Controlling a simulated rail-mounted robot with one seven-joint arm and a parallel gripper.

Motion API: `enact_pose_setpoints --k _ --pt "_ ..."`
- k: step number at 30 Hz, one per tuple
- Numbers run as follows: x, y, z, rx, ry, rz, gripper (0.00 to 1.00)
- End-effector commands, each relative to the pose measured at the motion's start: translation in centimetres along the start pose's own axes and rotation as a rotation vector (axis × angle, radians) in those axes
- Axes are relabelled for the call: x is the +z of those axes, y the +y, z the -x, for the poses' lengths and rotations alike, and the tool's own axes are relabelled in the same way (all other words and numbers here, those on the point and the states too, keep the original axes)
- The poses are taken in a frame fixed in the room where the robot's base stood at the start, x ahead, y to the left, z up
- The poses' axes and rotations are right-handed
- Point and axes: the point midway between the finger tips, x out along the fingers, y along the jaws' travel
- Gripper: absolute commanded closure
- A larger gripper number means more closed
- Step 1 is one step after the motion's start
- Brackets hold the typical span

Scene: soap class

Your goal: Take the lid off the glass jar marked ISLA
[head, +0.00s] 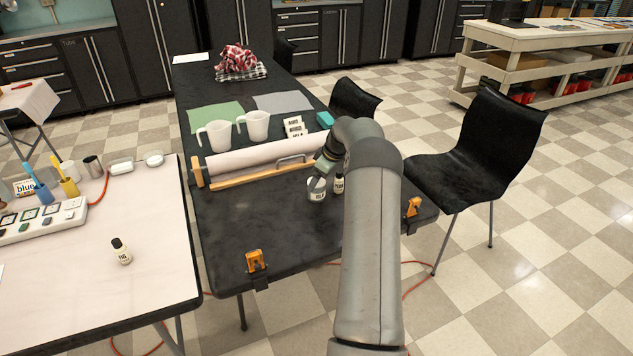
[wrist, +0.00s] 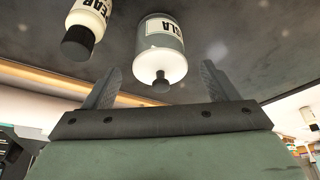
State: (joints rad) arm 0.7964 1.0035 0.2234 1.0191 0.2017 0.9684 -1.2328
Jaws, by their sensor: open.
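The glass jar marked ISLA (head: 316,194) stands on the dark table, just below my gripper (head: 322,169) in the head view. My gripper (wrist: 158,72) is open, one finger to each side of the knob in that view. The fingers hold nothing. Whether they touch the lid cannot be told.
A small black-capped bottle (head: 339,184) stands close to the jar's right; the wrist view shows it (wrist: 86,25) labelled PEAR. A paper roll (head: 260,157) in a wooden holder lies behind. Orange clamps (head: 256,261) grip the table's front edge. The front left of the tabletop is clear.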

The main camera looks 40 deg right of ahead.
Motion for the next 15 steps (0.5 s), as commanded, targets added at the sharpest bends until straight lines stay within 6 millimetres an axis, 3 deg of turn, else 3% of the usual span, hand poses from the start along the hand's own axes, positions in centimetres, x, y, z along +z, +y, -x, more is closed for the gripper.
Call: enact_pose_setpoints --k 3,9,15 --pt "-0.01 0.0 0.04 0.0 0.0 0.0 0.2" --pt "-0.01 0.0 0.06 0.0 0.0 0.0 0.67" --pt "-0.01 0.0 0.07 0.0 0.0 0.0 0.67"
